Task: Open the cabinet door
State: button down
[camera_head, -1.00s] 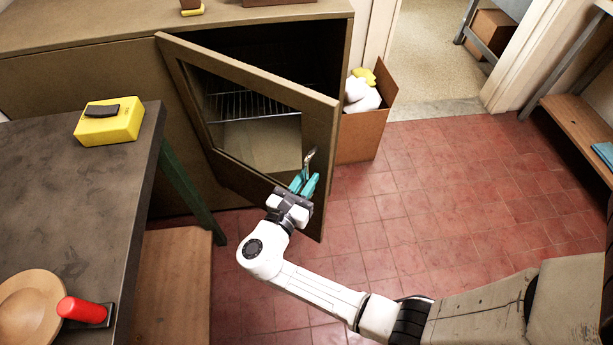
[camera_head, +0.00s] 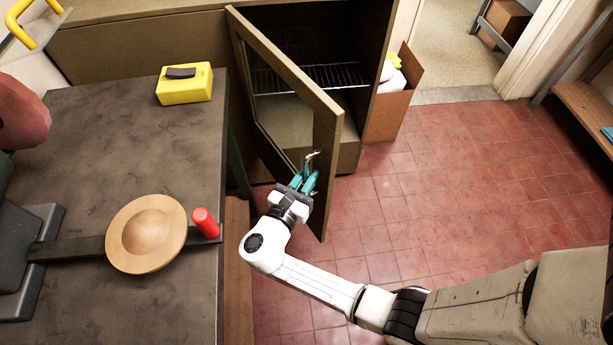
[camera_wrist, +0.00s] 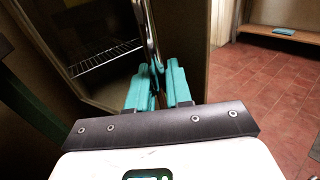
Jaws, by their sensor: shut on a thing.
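The cabinet (camera_head: 130,45) stands at the back with its framed door (camera_head: 328,135) swung partly open toward me, hinged on the left. A wire rack (camera_head: 310,76) shows inside; it also shows in the wrist view (camera_wrist: 105,58). A metal handle (camera_head: 312,157) sits on the door's free edge. My gripper (camera_head: 305,180), with teal fingers, is shut on the handle. In the wrist view the handle (camera_wrist: 150,35) runs down between the fingers (camera_wrist: 158,88). The fingers hide the handle's lower part.
A dark workbench (camera_head: 90,130) stands at left, with a yellow box (camera_head: 184,84), a wooden dish (camera_head: 146,233) and a red-handled tool (camera_head: 206,222). A cardboard box (camera_head: 388,112) stands right of the cabinet. The red tiled floor (camera_head: 460,190) at right is clear.

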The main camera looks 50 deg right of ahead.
jog(key=c, duration=1.2)
grip_release()
jog(key=shift+s+a+b, duration=0.15)
jog(key=shift+s+a, duration=0.1)
jog(key=shift+a, duration=1)
jog(key=shift+s+a+b, duration=0.2)
jog(key=shift+s+a, duration=0.05)
jog(key=shift+a, duration=0.95)
jog(key=shift+s+a+b, duration=0.15)
jog(key=shift+s+a, duration=0.1)
jog(key=shift+a, duration=1)
